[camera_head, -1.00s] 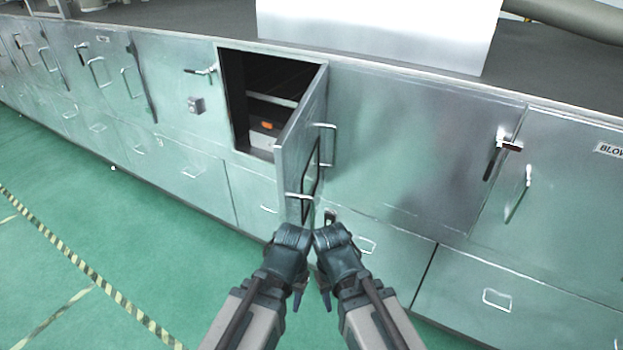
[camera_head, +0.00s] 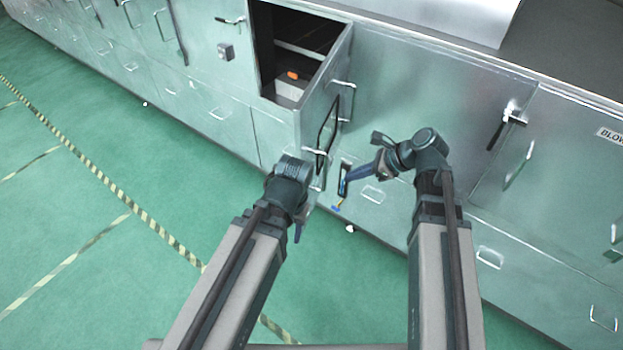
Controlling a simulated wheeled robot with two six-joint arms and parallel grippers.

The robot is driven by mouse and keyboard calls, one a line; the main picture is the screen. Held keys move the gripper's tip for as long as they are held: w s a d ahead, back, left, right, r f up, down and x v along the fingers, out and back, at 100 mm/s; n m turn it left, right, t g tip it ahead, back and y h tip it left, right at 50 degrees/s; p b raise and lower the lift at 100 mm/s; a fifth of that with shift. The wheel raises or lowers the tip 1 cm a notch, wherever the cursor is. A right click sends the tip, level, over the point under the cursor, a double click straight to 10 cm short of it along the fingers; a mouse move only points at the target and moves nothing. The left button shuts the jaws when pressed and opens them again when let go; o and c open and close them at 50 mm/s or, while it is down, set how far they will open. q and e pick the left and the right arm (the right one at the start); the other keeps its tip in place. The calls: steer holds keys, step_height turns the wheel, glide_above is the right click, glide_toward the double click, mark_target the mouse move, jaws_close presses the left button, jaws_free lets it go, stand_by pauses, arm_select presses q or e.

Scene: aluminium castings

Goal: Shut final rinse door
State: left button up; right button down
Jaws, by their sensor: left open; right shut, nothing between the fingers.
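The metal door (camera_head: 318,95) stands open, swung out toward me from a dark cabinet opening (camera_head: 265,45) and hinged on the opening's right side. My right gripper (camera_head: 348,184) is shut and empty, pointing left, to the right of the door's lower outer corner. I cannot tell whether it touches the door.
Inside the opening is a pale box with an orange mark (camera_head: 292,76). Fixed drawer handles (camera_head: 372,194) and a latch (camera_head: 507,120) stick out from the cabinet front.

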steer(key=a+r+b+x, duration=0.1)
steer(key=r+b+x, duration=0.1)
steer(key=b+x, duration=0.5)
steer(key=shift+r+x, duration=0.2)
steer(key=shift+x, duration=3.15)
steer(key=shift+w+a, duration=0.2)
steer(key=shift+a, duration=0.1)
